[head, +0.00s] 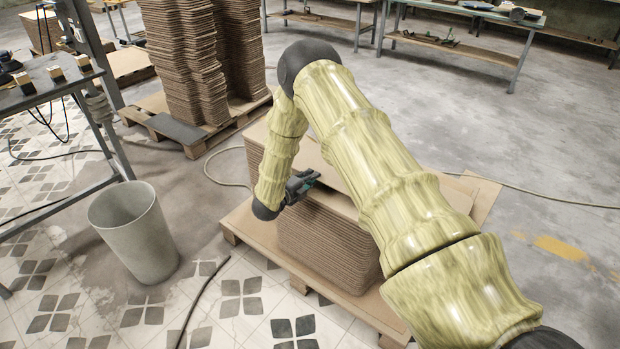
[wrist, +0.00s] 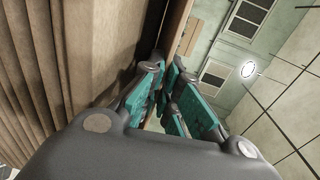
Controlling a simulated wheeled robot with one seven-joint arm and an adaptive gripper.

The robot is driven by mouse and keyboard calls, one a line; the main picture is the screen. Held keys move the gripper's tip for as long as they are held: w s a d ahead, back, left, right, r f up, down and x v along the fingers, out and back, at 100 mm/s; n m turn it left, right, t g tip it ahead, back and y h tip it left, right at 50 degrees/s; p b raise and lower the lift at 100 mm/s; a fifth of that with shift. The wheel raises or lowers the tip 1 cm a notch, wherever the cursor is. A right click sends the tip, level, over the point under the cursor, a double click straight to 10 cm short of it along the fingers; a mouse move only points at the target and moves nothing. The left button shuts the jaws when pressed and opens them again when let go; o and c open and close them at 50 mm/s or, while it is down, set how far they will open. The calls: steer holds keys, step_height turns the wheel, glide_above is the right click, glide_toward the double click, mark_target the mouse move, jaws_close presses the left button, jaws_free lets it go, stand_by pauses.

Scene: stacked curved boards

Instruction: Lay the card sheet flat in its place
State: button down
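A tan card sheet (head: 335,188) lies over the top of the low stack of curved brown boards (head: 325,240). Its near edge shows above a dark line along the stack; how flat it lies is hard to tell. My gripper (head: 305,182) is at the sheet's left edge, near the top of the stack. In the wrist view the teal fingers of my gripper (wrist: 164,68) come close together where the brown edge of the sheet (wrist: 178,30) meets them. They look shut on that edge. My arm hides part of the sheet and the stack's right side.
The stack stands on a pallet (head: 250,222). A grey bin (head: 135,235) stands to its left. Taller board stacks (head: 185,60) stand behind on another pallet (head: 190,135). A metal table (head: 50,85) is at the left, with workbenches (head: 465,55) at the back.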

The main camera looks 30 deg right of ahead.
mark_target(321, 169)
steer(key=shift+x, duration=0.85)
stand_by(0.5)
steer(key=shift+r, duration=0.1)
steer(key=c, duration=1.7)
jaws_free()
steer(key=shift+o, duration=0.4)
steer(key=shift+o, duration=1.4)
steer(key=shift+w+d+r+g+y+p, duration=0.1)
steer(key=shift+d+r+g+y+p, duration=0.2)
steer(key=shift+y+p, duration=0.5)
steer(key=shift+w+d+r+g+y+p, duration=0.15)
steer(key=shift+d+g+y+p, duration=0.2)
steer(key=shift+y+p, duration=0.4)
steer(key=shift+w+d+r+g+y+p, duration=0.1)
steer(key=shift+d+g+y+p, duration=0.15)
steer(key=shift+y+p, duration=0.5)
steer(key=shift+w+d+r+g+y+p, duration=0.15)
steer(key=shift+g+y+p, duration=0.25)
steer(key=shift+y+p, duration=0.4)
steer(key=shift+w+d+f+g+y+p, duration=0.1)
steer(key=shift+d+g+y+p, duration=0.2)
steer(key=shift+y+p, duration=0.45)
steer(key=shift+y+p, duration=0.45)
steer(key=shift+p, duration=0.1)
